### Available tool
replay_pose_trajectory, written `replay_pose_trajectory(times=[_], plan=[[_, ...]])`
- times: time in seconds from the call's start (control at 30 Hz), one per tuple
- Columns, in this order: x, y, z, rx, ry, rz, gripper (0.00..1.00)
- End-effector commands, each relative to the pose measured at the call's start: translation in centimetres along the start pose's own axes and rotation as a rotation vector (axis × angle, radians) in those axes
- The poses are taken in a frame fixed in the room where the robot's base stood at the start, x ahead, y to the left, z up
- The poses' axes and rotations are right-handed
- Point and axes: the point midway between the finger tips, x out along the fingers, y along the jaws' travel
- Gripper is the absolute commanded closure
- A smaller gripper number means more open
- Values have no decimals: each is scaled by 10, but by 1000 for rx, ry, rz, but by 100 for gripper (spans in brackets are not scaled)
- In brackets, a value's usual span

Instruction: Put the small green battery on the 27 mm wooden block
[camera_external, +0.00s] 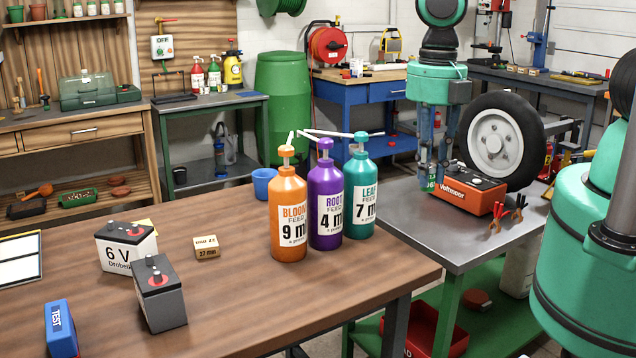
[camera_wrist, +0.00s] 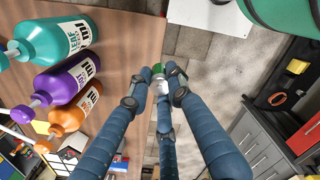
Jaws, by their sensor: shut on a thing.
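The small green battery (camera_external: 431,183) is held between the fingertips of my gripper (camera_external: 433,182), left of the red Voltmoor battery in the external view. The 27 mm wooden block (camera_external: 207,248) lies on the wooden table (camera_external: 240,320), left of the orange bottle. Its top is bare. I cannot make out the block in the wrist view.
Orange (camera_external: 289,225), purple (camera_external: 325,205) and teal (camera_external: 361,200) pump bottles stand between my gripper and the block, nozzles pointing outward. The table's front middle is clear.

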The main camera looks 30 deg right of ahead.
Motion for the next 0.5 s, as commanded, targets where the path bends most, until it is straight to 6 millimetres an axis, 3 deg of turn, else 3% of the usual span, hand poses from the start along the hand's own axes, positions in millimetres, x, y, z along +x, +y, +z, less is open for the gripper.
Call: replay_pose_trajectory(times=[0.4, 0.5], plan=[[-61, 1, 0, 0, 0, 3, 100], [-62, 8, 1, 2, 0, -1, 100]])
